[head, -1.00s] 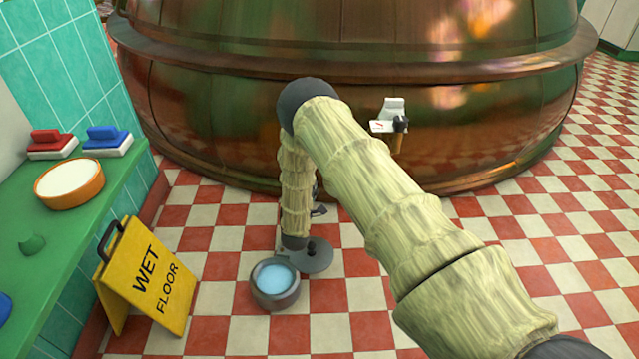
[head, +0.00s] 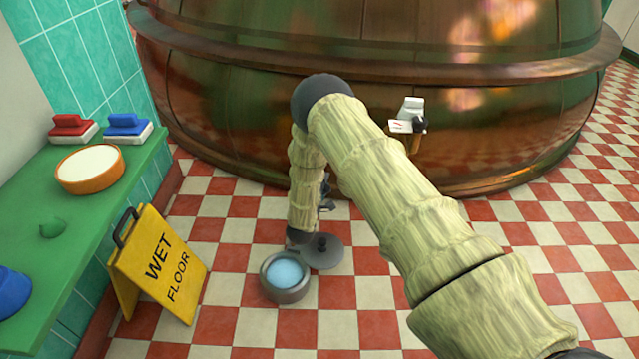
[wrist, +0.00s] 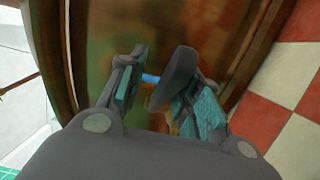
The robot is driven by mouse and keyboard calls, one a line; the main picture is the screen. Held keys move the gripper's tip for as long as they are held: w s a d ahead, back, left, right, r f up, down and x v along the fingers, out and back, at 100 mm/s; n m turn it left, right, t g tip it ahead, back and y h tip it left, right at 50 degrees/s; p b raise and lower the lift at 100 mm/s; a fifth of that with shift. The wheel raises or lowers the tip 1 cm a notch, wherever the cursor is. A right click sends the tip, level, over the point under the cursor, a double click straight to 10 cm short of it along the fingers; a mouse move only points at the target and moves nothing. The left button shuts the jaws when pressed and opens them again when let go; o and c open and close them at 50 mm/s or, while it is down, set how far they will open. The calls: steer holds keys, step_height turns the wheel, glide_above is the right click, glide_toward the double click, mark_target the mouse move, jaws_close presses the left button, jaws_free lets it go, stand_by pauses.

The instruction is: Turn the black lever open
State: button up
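A dark, rounded paddle shape, which looks like the black lever (wrist: 174,76), stands between my two fingers in the wrist view, closer to the right finger. My gripper (wrist: 165,92) is open around it, its teal-padded fingers spread. I cannot tell whether either finger touches it. A small blue patch (wrist: 151,78) shows just behind the lever. In the head view my forearm hides most of the gripper and the lever, low in front of the copper kettle (head: 240,130).
A fitting (head: 406,126) with a pale plate and black knob sits on the kettle to the right. A pot of blue liquid (head: 285,292) and a grey lid (head: 326,257) are on the checkered floor. A yellow wet-floor sign (head: 160,265) stands left, beside a green counter (head: 105,185).

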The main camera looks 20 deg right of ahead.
steer(key=shift+s+d+f, duration=0.15)
steer(key=shift+f, duration=0.05)
steer(key=shift+s+a, duration=0.2)
steer(key=shift+s, duration=0.05)
steer(key=v, duration=1.1)
steer(key=shift+s+r, duration=0.15)
steer(key=shift+a, duration=0.1)
